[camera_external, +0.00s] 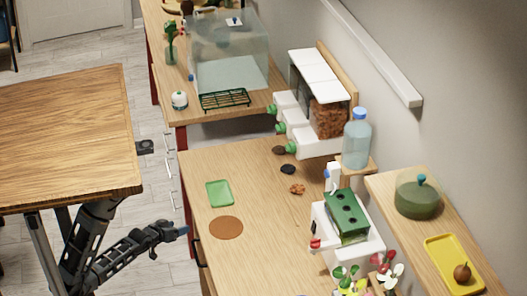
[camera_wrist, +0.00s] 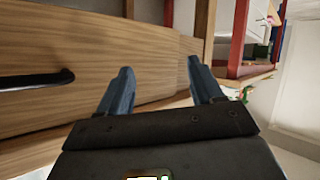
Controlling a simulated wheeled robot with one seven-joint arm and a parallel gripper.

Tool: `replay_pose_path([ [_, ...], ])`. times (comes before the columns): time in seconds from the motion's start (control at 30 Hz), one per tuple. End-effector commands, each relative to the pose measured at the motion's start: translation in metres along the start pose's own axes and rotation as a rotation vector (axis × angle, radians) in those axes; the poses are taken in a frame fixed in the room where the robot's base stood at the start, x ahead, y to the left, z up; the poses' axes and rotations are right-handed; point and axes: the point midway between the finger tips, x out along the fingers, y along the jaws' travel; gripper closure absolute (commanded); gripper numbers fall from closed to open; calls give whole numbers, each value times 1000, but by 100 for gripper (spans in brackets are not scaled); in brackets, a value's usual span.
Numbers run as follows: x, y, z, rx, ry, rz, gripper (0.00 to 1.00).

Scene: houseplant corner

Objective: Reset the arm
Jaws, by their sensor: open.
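My gripper (camera_external: 181,231) is at the left edge of the lower wooden counter (camera_external: 270,215), beside its front face, with my arm reaching up from the lower left. In the wrist view my gripper (camera_wrist: 157,85) shows two blue-grey fingers spread apart with nothing between them. Wooden cabinet fronts with a dark handle (camera_wrist: 38,80) lie beyond the fingers. I cannot tell the exact gap between the fingers and the counter edge.
A green tray (camera_external: 219,193) and a brown disc (camera_external: 226,228) lie on the counter near my gripper. A wooden table (camera_external: 65,135) stands at the left. A white planter with a green top (camera_external: 347,215), a blue-capped bottle (camera_external: 357,140) and dispensers stand along the right.

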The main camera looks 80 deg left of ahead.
Motion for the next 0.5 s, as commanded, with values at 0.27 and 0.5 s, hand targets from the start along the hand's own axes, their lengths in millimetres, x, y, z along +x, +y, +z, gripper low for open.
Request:
replay_pose_path([
  [0.27,-112,89,-2,243,34,328,34],
  [0.5,-202,131,3,405,66,586,34],
])
